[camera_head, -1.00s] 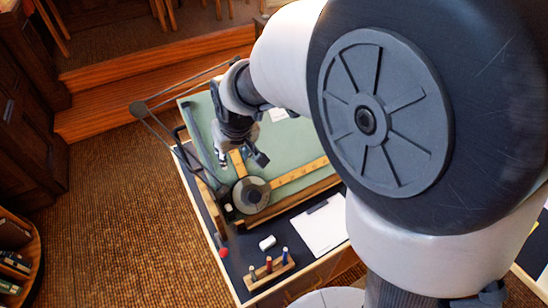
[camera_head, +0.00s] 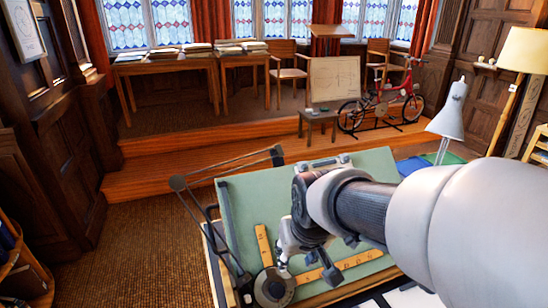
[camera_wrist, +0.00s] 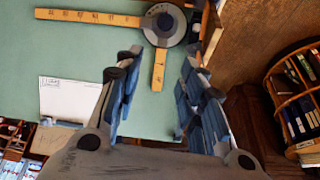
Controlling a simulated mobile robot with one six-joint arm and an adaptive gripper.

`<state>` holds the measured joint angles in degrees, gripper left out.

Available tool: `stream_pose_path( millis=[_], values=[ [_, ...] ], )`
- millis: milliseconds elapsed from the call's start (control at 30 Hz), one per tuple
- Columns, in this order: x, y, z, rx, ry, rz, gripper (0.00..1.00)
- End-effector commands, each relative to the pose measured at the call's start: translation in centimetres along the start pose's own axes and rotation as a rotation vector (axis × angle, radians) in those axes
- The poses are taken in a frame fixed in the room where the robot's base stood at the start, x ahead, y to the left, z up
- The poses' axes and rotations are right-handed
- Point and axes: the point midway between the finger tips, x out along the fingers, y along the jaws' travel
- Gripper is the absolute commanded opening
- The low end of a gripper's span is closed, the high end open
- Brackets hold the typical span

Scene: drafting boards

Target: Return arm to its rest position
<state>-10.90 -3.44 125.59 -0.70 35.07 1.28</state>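My gripper (camera_head: 308,262) hangs over the green drafting board (camera_head: 257,200) at the end of my bent arm. In the wrist view its two blue-grey fingers stand apart with nothing between them, so my gripper (camera_wrist: 160,66) is open and empty. The board (camera_wrist: 60,55) lies behind the fingers there. The drafting machine's round head (camera_head: 272,287) and its yellow scales (camera_head: 362,260) lie near the gripper in the head view. In the wrist view the round head (camera_wrist: 165,25) is beyond the fingertips. I cannot tell the exact gap to the board.
A jointed drafting-machine linkage (camera_head: 178,183) sticks out at the board's left. A white card (camera_wrist: 70,98) lies on the board. A grey lamp (camera_head: 449,118) stands to the right. A wooden step (camera_head: 140,185) lies behind. A round bookcase (camera_wrist: 298,90) is at the right.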

Motion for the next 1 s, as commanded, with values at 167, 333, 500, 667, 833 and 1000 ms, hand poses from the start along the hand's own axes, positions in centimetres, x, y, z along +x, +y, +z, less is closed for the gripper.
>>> stream_pose_path(
  millis=[167,333,500,667,833,1000],
  values=[
    [-1.8,0.8,1.2,0.017,0.007,0.007,0.37],
    [-6.2,2.7,6.1,0.068,0.015,0.029,0.37],
    [-9.4,3.8,12.0,0.121,0.015,0.052,0.37],
    [-10.6,4.1,15.8,0.153,0.014,0.066,0.37],
    [-10.9,4.2,17.3,0.165,0.011,0.07,0.37],
    [-10.9,4.2,17.3,0.165,0.009,0.07,0.37]
  ],
)
